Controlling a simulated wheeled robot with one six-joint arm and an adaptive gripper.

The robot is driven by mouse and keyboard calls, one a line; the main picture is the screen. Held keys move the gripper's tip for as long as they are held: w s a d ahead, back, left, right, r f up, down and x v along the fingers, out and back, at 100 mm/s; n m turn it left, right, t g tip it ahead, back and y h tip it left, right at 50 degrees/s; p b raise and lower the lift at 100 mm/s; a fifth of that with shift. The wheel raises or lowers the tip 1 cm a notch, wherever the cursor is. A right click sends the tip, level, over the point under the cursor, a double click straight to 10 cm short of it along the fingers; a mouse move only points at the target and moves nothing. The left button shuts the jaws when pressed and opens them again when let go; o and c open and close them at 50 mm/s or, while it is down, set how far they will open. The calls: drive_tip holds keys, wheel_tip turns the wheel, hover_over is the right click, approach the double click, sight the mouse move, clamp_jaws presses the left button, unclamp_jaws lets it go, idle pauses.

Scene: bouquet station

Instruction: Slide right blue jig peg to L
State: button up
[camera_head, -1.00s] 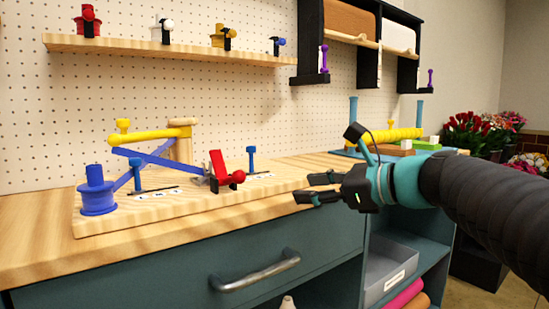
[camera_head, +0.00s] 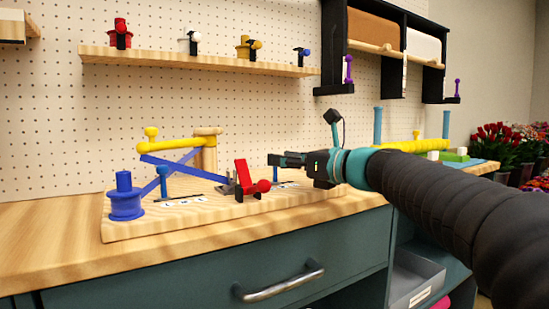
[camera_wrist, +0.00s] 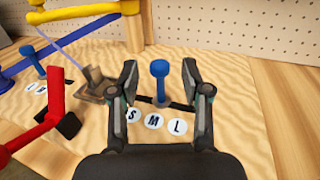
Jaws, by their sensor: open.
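The right blue jig peg (camera_wrist: 160,82) stands upright in a short black slot (camera_wrist: 184,106) on the wooden jig board (camera_wrist: 237,120). In the head view, the peg (camera_head: 276,174) shows just below my gripper tips. Round white labels S (camera_wrist: 133,115), M (camera_wrist: 153,121) and L (camera_wrist: 178,126) lie along the slot's near side. The peg is closest to M, with bare slot on its L side. My gripper (camera_wrist: 160,70) is open, with one finger on each side of the peg. I see no clear contact. The gripper also shows in the head view (camera_head: 274,159).
A red clamp lever (camera_head: 245,180) stands close left of my gripper. The left blue peg (camera_head: 163,182), a blue spool (camera_head: 125,197) and a yellow bar (camera_head: 170,146) are farther left. The pegboard wall (camera_head: 60,120) is behind. The board right of the slot is clear.

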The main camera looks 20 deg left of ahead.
drive_tip(key=shift+x, duration=1.5)
clamp_jaws()
